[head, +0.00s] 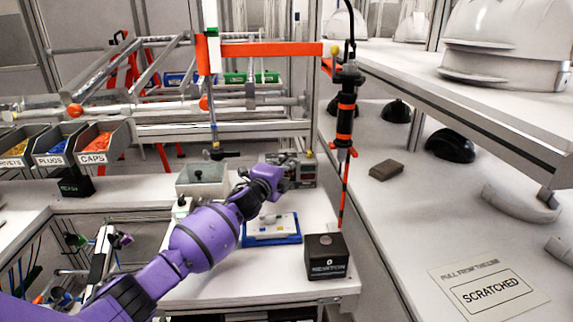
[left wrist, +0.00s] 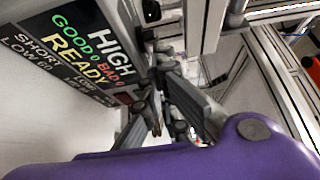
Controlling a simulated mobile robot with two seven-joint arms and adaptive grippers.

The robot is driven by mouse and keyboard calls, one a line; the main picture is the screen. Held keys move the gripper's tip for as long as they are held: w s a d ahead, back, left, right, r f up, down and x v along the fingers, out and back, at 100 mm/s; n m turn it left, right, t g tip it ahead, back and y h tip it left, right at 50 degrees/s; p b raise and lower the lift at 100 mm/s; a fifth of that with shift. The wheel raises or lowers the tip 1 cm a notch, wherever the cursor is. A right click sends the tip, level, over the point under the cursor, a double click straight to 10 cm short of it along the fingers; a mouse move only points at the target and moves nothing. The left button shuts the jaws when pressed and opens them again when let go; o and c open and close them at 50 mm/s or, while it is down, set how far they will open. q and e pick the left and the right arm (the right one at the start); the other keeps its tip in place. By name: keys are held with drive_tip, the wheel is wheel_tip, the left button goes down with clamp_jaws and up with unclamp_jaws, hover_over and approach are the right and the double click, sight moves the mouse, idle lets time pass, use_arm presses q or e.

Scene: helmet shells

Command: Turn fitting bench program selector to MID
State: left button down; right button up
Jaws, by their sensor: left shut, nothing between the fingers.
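The fitting bench's grey control box (head: 303,170) stands at the back of the white bench in the head view. My left gripper (head: 283,175) is up against its front, with its fingertips mostly hidden behind the purple wrist. In the left wrist view the box's dark display (left wrist: 75,50) reads HIGH, GOOD 0, BAD 0 and READY, with smaller lines below. The left gripper's dark fingers (left wrist: 157,112) are shut and hold nothing, close beside the display's edge. I cannot clearly make out the selector knob or its pointer. My right gripper is not in view.
A blue-edged tray (head: 272,240) and a black box (head: 326,258) stand on the bench near my left arm. A black and orange tool (head: 346,105) hangs to the right. Bins (head: 97,143) line the left; a shelf with white helmet shells (head: 508,40) is right.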

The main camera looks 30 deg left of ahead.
use_arm(q)
wheel_tip(320, 180, up, 9)
drive_tip(key=s+d+f+h+b, duration=0.15)
drive_tip(key=s+d+f, duration=0.25)
drive_tip(key=s+f, duration=0.5)
drive_tip(key=w+a, duration=0.3)
drive_tip(key=w, duration=0.8)
drive_tip(key=shift+w+m, duration=0.15)
drive_tip(key=shift+m, duration=0.25)
